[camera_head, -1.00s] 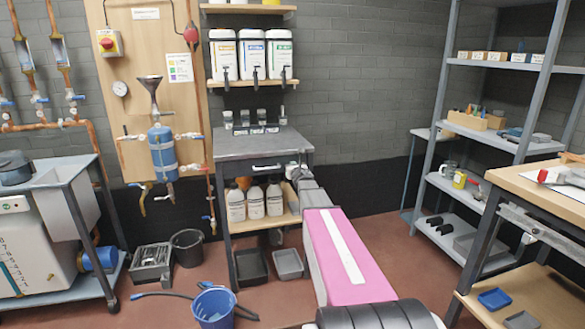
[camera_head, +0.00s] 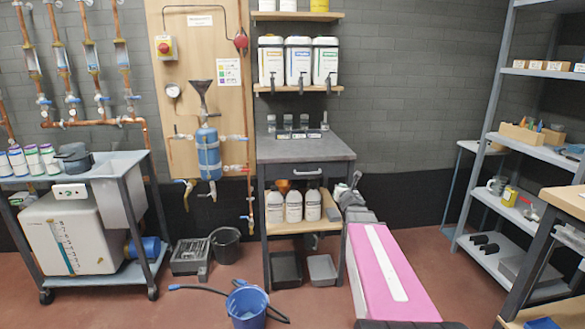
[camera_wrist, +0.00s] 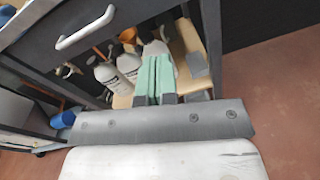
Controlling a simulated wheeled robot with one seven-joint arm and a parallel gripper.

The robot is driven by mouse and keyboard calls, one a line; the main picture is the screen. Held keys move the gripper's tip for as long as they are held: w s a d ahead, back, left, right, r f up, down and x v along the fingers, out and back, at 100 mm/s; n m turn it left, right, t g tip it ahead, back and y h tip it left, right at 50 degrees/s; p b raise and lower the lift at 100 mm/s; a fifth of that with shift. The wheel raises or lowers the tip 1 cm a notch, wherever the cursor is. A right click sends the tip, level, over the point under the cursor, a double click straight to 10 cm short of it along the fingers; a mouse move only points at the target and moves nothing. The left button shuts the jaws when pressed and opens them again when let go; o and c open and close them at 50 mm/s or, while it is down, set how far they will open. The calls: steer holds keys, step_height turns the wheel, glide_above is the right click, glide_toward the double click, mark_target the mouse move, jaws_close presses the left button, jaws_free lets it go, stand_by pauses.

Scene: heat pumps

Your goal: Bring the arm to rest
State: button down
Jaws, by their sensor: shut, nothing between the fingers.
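My gripper (camera_wrist: 155,82) shows in the wrist view with its two green-padded fingers side by side, shut and empty. Beyond the fingertips are white bottles (camera_wrist: 128,65) and the wooden lower shelf of the workbench. In the head view my arm reaches forward from the bottom right, with its end (camera_head: 347,190) by the right front leg of the grey-topped workbench (camera_head: 300,148). The fingertips are too small there to make out, and I cannot tell whether they touch the bench.
The bench drawer handle (camera_wrist: 85,27) is close at the upper left in the wrist view. A blue bucket (camera_head: 247,303) with a hose stands on the floor left of my arm. Grey shelving (camera_head: 530,150) and a wooden-topped table (camera_head: 567,201) stand right. Floor between arm and shelving is clear.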

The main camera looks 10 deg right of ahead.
steer(key=s+a+f+m+g+h, duration=0.1)
steer(key=s+a+f+m+g, duration=0.1)
steer(key=s+f+m+g, duration=0.5)
steer(key=s+a+f+m+g+h, duration=0.1)
steer(key=s+a+f+m, duration=0.3)
steer(key=m, duration=0.7)
steer(key=s+a+f+m+g+y, duration=0.1)
steer(key=s+a+f+m+g, duration=0.3)
steer(key=s+m, duration=0.3)
steer(key=s+a+f+m+g+y, duration=0.2)
steer(key=s+a+f+m+g, duration=0.2)
steer(key=s+m, duration=0.3)
steer(key=s+a+g, duration=0.1)
steer(key=s, duration=0.2)
steer(key=shift+a+f+m, duration=0.2)
steer(key=shift+a+m, duration=0.1)
steer(key=shift+m, duration=0.1)
